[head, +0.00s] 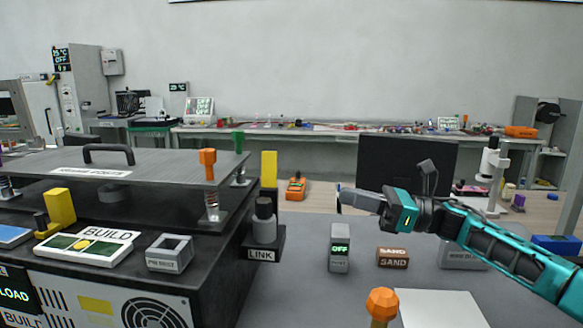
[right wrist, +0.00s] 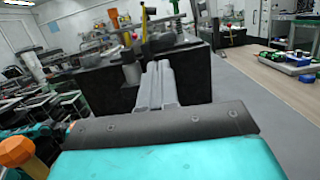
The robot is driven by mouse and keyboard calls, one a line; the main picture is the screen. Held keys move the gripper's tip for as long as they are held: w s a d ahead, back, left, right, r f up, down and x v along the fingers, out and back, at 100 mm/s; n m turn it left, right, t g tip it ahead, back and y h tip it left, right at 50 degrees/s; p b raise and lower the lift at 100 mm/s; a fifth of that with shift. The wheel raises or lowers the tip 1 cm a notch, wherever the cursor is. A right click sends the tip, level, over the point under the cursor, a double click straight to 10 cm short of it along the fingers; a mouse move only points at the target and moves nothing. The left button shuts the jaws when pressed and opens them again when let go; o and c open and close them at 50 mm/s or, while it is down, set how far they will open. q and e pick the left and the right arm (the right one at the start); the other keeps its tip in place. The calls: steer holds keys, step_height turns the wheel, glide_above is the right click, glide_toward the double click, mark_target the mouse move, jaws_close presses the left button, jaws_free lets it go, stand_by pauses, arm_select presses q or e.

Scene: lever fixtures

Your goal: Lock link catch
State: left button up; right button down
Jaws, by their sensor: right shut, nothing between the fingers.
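The link catch stands at the right side of the black fixture, above a LINK label (head: 262,254). It has a grey cylinder (head: 264,231) with a dark top, and a yellow upright lever (head: 269,169) rises behind it. My right gripper (head: 348,199) is shut and empty, to the right of the catch and apart from it, pointing left. In the right wrist view my closed fingers (right wrist: 157,84) point toward the dark fixture, and a grey cylinder (right wrist: 131,72) shows just left of their tips. My left gripper is not in view.
A grey plate (head: 140,166) with a black handle and an orange knob (head: 208,163) tops the fixture. A small OFF box (head: 340,249), a SAND block (head: 392,257) and an orange-topped post (head: 382,304) stand on the grey table. A dark monitor (head: 400,163) is behind my right arm.

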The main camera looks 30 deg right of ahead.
mark_target(271, 169)
arm_select(q)
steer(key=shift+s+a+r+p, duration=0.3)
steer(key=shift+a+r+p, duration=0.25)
steer(key=shift+p, duration=0.95)
arm_select(e)
steer(key=r+x, duration=0.3)
steer(key=x, duration=0.9)
steer(key=shift+w, duration=0.15)
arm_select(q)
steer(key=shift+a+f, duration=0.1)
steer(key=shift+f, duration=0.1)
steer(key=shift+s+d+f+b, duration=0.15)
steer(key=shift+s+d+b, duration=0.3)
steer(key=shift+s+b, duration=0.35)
arm_select(e)
steer(key=shift+r+n, duration=0.1)
steer(key=shift+n, duration=0.5)
